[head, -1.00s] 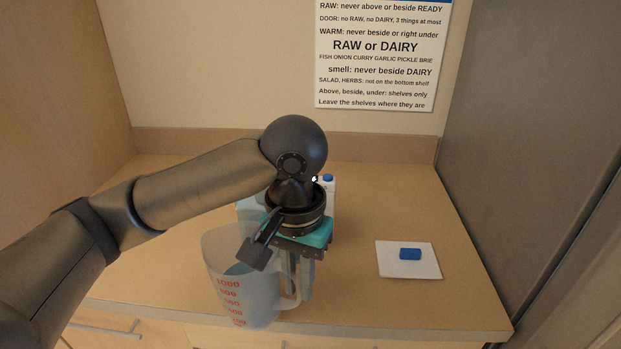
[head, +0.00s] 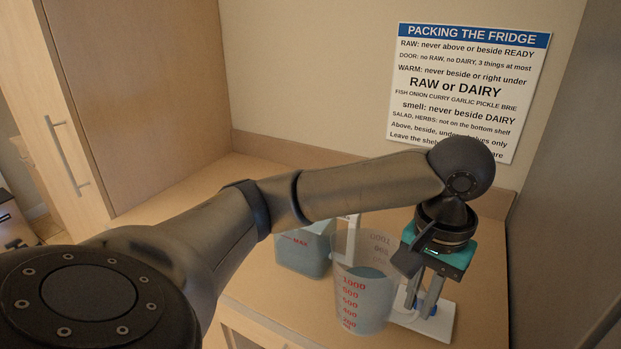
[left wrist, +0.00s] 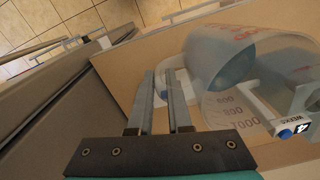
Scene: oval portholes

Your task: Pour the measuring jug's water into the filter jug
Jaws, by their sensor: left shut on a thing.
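The measuring jug (head: 365,300) is clear, with red marks, and holds bluish water. It looks about upright in the head view; I cannot tell whether its base touches the counter. My left gripper (head: 424,295) points down and is shut on its handle, on the jug's right side. The filter jug (head: 303,252) has a MAX mark and stands behind and left of the measuring jug, partly hidden by it and my arm. In the left wrist view, my left gripper (left wrist: 170,85) is beside the measuring jug (left wrist: 222,62); a white part with a WEEKS dial (left wrist: 300,130) shows at right. My right gripper is out of view.
A tall grey side (head: 570,190) bounds the counter at right. A wooden cabinet (head: 150,100) stands at left. A fridge-packing sign (head: 465,90) hangs on the back wall.

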